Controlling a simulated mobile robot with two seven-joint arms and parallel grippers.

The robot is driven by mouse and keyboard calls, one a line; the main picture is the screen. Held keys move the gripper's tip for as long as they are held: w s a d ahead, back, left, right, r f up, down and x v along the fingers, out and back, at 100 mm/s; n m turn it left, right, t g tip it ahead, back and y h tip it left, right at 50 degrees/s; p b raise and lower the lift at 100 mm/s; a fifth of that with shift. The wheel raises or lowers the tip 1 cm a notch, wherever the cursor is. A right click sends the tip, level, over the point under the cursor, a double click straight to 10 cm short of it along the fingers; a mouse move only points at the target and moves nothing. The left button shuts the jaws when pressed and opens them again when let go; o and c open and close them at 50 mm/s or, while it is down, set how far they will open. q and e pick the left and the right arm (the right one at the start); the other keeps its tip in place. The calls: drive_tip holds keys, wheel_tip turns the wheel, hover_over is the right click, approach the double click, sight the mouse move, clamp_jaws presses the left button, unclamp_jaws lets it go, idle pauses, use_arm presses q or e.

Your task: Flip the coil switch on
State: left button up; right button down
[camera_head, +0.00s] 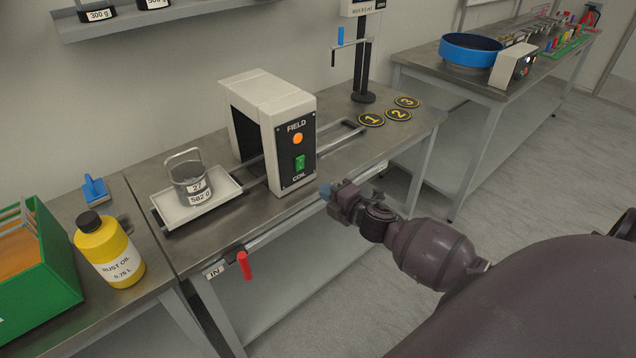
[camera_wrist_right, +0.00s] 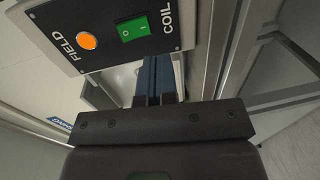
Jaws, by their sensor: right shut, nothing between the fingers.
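The coil switch (camera_head: 300,163) is a green rocker on the black front panel (camera_head: 296,178) of a white box-shaped coil housing (camera_head: 265,92). It sits between the orange FIELD lamp (camera_head: 298,139) and the COIL label. In the right wrist view the switch (camera_wrist_right: 133,28) shows I and O marks; I cannot tell which side is pressed. The lamp (camera_wrist_right: 87,41) looks bright orange. My right gripper (camera_head: 326,190) is shut and empty, its blue fingers (camera_wrist_right: 153,76) to the right of and below the panel, apart from the switch. My left gripper is not in view.
A red handle (camera_head: 244,265) hangs at the bench's front edge. Yellow oil bottle (camera_head: 110,252) and green crate (camera_head: 62,262) stand left. Numbered discs (camera_head: 371,119) lie right.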

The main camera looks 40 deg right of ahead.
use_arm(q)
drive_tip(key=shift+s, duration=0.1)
use_arm(e)
drive_tip(key=s, duration=0.5)
drive_tip(key=shift+s+d+f, duration=0.25)
drive_tip(key=shift+s+f, duration=0.05)
